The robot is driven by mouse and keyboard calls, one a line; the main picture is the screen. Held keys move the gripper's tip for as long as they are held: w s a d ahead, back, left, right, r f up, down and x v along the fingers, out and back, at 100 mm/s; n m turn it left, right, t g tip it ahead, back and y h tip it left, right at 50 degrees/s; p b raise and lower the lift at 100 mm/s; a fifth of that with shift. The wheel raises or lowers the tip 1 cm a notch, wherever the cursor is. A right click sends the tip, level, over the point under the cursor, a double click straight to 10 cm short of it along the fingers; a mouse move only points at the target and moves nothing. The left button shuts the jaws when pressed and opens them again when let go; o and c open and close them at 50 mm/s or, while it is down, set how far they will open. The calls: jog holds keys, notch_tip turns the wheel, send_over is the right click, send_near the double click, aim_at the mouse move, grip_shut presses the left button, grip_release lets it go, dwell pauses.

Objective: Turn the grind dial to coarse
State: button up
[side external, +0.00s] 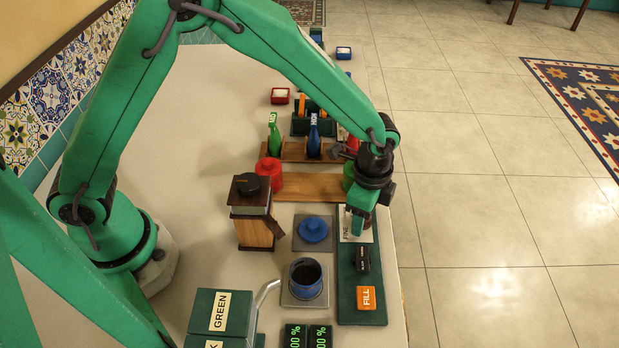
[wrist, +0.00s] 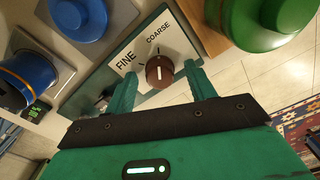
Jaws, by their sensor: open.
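The grind dial is a round brown knob (wrist: 159,71) with a white mark on its face. It sits on a white plate (wrist: 178,45) printed FINE and COARSE, with small tick marks beside the knob. The mark looks roughly upright in the wrist view; which label it points to is hard to tell. My gripper (wrist: 160,77) is open, with one finger on each side of the knob; contact is not clear. In the side view my gripper (side external: 357,216) is low over the white plate (side external: 346,232), hiding most of the dial.
The green panel (side external: 345,285) also carries a black switch (side external: 362,259) and an orange FILL button (side external: 366,298). Nearby stand a blue lid (side external: 314,229), a blue cup (side external: 306,276) and a wooden grinder (side external: 252,215). A green round-topped object (wrist: 270,20) is close to my right finger.

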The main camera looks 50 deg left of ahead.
jog(key=shift+r, duration=0.1)
jog(key=shift+r, duration=3.85)
jog(key=shift+a+r, duration=0.3)
jog(key=shift+r, duration=0.05)
jog(key=s+a+r+n+t, duration=0.1)
jog(key=s+a+r+n, duration=0.2)
jog(key=a+r, duration=0.35)
jog(key=s+a+r+n+t, duration=0.25)
jog(key=a+r+n, duration=0.2)
jog(key=a, duration=0.25)
jog(key=s+a+r+n+t, duration=0.2)
jog(key=s+a+n, duration=0.4)
jog(key=s+a, duration=0.3)
jog(key=s+r, duration=0.1)
jog(key=s, duration=0.1)
jog(key=shift+s+a+r+n, duration=0.2)
jog(key=shift+s+r+n, duration=0.15)
jog(key=shift+r, duration=0.05)
